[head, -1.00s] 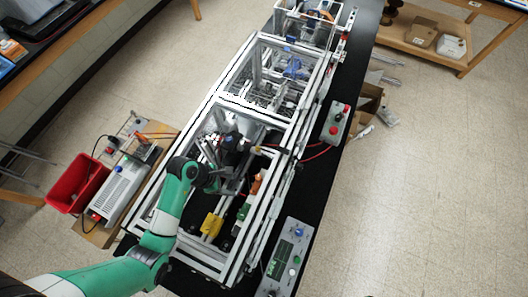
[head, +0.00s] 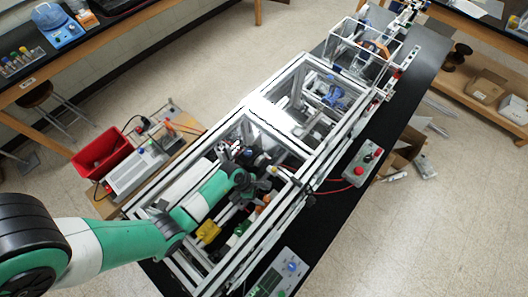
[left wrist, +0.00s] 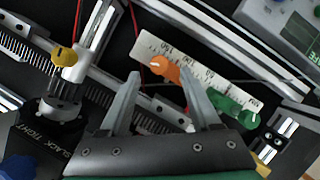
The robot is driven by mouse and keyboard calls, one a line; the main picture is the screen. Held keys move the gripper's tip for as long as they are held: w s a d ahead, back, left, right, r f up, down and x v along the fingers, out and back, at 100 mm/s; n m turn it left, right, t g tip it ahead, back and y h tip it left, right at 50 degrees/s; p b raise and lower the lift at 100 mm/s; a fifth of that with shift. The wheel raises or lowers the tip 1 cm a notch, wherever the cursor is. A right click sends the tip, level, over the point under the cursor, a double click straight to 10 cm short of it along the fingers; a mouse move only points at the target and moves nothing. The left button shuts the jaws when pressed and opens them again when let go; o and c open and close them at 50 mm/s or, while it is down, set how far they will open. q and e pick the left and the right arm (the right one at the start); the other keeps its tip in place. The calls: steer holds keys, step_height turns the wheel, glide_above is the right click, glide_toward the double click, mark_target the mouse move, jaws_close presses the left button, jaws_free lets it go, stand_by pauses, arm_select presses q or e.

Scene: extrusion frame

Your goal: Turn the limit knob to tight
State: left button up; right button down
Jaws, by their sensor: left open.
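In the left wrist view, black lettering surface marked SLACK and TIGHT (left wrist: 52,143) lies at the lower left, beside a dark ribbed round part (left wrist: 62,92). A yellow knob (left wrist: 65,56) with a pale mark shows just above it. An orange knob (left wrist: 163,71) and a green knob (left wrist: 232,107) sit along a white marked strip (left wrist: 195,72). I cannot tell which part is the limit knob, or its setting. My left gripper (left wrist: 160,88) is open and empty, its fingers pointing toward the strip. In the head view it reaches inside the frame (head: 205,270). My right gripper is not in view.
White frame rails surround the working space closely. A grey panel with a display (head: 275,280) stands at the lower right, and a box with red buttons (head: 362,162) on the black bench. A larger yellow part (head: 207,231) is inside the frame. A red bin (head: 100,152) is at left.

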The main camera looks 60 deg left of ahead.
mark_target(267, 198)
arm_select(q)
steer(key=shift+b+x, duration=0.35)
steer(key=shift+x, duration=1.05)
steer(key=shift+c, duration=0.3)
jaws_close()
